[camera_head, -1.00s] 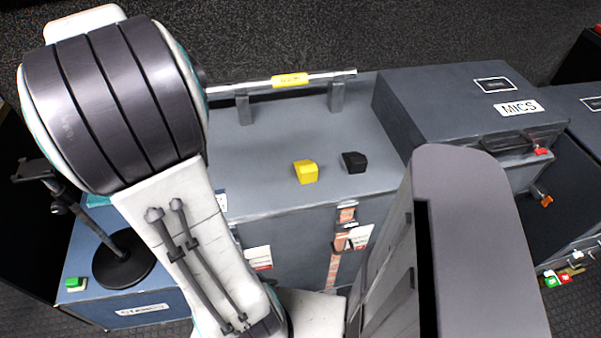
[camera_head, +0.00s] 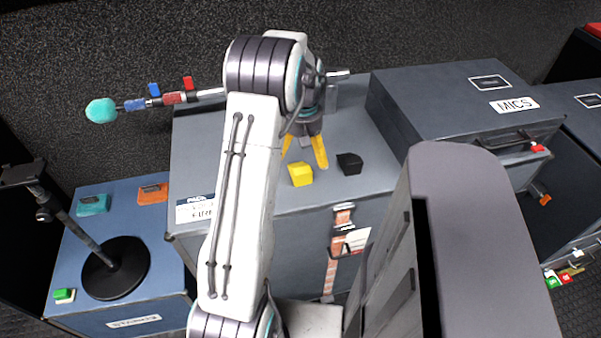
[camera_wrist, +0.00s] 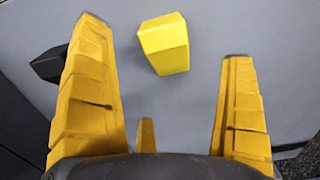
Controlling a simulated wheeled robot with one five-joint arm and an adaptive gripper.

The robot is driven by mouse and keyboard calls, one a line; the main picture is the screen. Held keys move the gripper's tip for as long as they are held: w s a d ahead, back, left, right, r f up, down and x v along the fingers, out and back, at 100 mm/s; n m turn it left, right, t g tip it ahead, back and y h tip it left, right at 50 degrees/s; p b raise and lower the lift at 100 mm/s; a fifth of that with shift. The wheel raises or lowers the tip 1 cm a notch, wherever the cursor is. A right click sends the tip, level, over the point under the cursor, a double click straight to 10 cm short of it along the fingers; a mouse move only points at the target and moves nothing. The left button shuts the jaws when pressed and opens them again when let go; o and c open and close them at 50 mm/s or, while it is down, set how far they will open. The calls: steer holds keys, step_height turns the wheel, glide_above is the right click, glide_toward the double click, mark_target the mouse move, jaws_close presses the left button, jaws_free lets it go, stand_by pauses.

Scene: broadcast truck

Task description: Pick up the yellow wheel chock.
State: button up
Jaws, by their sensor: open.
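The yellow wheel chock (camera_head: 301,174) is a small yellow block on the grey case top, near its front edge. In the wrist view the chock (camera_wrist: 163,44) lies ahead of and between my fingers, left of the middle of the gap, with nothing touching it. My gripper (camera_head: 304,154) has yellow fingers pointing down, just behind the chock in the head view. My gripper (camera_wrist: 184,45) is open and empty. A black block (camera_head: 350,163) of similar shape sits just right of the chock, and it also shows partly behind the left finger in the wrist view (camera_wrist: 47,65).
A raised case marked MICS (camera_head: 450,100) stands to the right. A round black stand (camera_head: 116,268) is on a blue case at left. The case top's left part is clear.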

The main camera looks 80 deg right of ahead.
mark_target(304, 165)
steer(key=shift+f, duration=3.1)
steer(key=c, duration=1.4)
steer(key=shift+r, duration=0.15)
steer(key=shift+r, duration=0.4)
step_height(304, 165, up, 4)
steer(key=shift+s+d+f, duration=0.15)
steer(key=shift+f, duration=0.1)
steer(key=s+d+r, duration=0.2)
steer(key=s, duration=0.1)
steer(key=s+d+r+p, duration=0.1)
steer(key=s+d+r, duration=0.1)
steer(key=s, duration=0.1)
steer(key=s+d+r+p, duration=0.1)
steer(key=s+d+r, duration=0.1)
steer(key=d, duration=0.1)
steer(key=shift+s+r, duration=0.2)
steer(key=shift+s, duration=0.2)
